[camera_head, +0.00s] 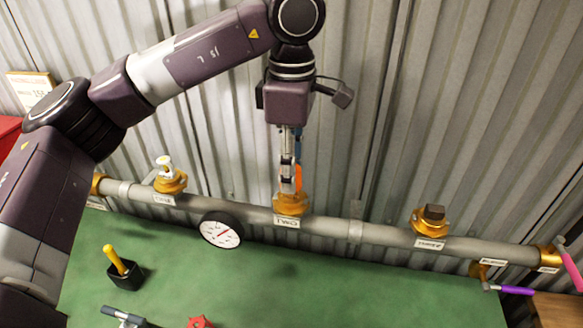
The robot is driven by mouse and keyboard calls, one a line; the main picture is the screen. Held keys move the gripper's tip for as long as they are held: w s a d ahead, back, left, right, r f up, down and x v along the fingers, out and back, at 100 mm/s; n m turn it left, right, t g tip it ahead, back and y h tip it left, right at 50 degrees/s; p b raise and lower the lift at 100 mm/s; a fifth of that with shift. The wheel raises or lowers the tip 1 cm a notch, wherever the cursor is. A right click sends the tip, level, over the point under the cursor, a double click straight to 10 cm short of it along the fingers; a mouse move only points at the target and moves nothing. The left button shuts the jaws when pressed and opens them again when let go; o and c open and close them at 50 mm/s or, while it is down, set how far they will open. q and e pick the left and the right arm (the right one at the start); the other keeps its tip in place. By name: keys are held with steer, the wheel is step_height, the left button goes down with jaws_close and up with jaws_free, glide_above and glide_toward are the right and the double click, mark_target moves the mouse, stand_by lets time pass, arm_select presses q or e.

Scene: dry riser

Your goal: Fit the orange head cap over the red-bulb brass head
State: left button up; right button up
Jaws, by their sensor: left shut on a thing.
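My left gripper (289,187) points straight down from its wrist over the middle brass head (291,204), labelled TWO, on the grey pipe. It is shut on the orange head cap (298,176), of which only a narrow orange strip shows beside the fingers. The cap is at or just above the top of this brass head; I cannot tell whether they touch. No red bulb shows; the fingers and cap cover the top of the head. My right gripper is not in view.
The left brass head (171,181) has a white fitting on top; the right one (431,222) has a dark block. A dial gauge (221,230) hangs at the pipe. A yellow-handled tool stands in a black holder (125,276) on the green surface (260,290). Corrugated wall stands behind.

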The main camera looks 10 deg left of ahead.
arm_select(q)
steer(key=shift+f+b, duration=0.55)
steer(key=shift+f, duration=0.25)
steer(key=o, duration=0.8)
steer(key=shift+r, duration=0.1)
step_height(320, 180, up, 12)
